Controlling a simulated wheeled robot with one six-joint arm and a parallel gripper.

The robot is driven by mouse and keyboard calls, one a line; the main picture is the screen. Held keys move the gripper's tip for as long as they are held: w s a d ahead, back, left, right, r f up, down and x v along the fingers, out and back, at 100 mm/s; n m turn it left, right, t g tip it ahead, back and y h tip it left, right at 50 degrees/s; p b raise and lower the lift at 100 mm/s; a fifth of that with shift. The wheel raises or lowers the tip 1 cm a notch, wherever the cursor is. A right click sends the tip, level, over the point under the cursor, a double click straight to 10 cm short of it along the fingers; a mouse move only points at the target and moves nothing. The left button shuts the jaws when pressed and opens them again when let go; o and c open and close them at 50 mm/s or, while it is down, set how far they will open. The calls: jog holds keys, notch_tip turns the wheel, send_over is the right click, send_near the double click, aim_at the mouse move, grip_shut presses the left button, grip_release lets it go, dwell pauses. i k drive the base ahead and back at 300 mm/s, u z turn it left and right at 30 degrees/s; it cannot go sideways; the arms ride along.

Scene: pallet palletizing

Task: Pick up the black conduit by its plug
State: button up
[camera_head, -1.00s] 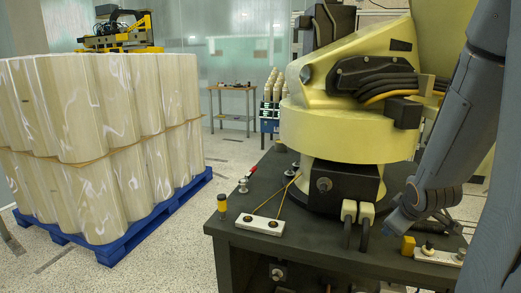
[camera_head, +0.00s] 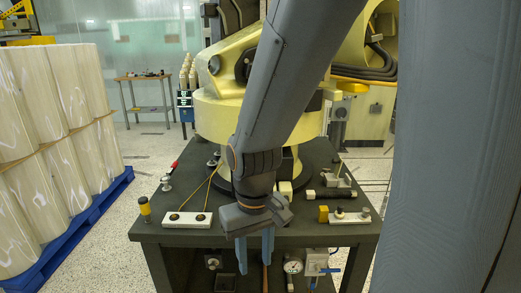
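A cream plug (camera_head: 285,189) shows at the foot of the yellow robot, just right of my gripper's wrist. In the earlier view, two cream plugs with black conduits hung there side by side over the front edge of the dark platform (camera_head: 300,237). Now my wrist and gripper body hide the second plug and most of both conduits.
The yellow robot (camera_head: 216,115) stands on the platform. White plates (camera_head: 187,218) with knobs sit left and right of my gripper. A gauge (camera_head: 292,267) and valves are below the edge. Wrapped rolls stand on a blue pallet (camera_head: 85,224) at left.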

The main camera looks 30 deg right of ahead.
aim_at(309, 194)
jog(key=z, duration=1.2)
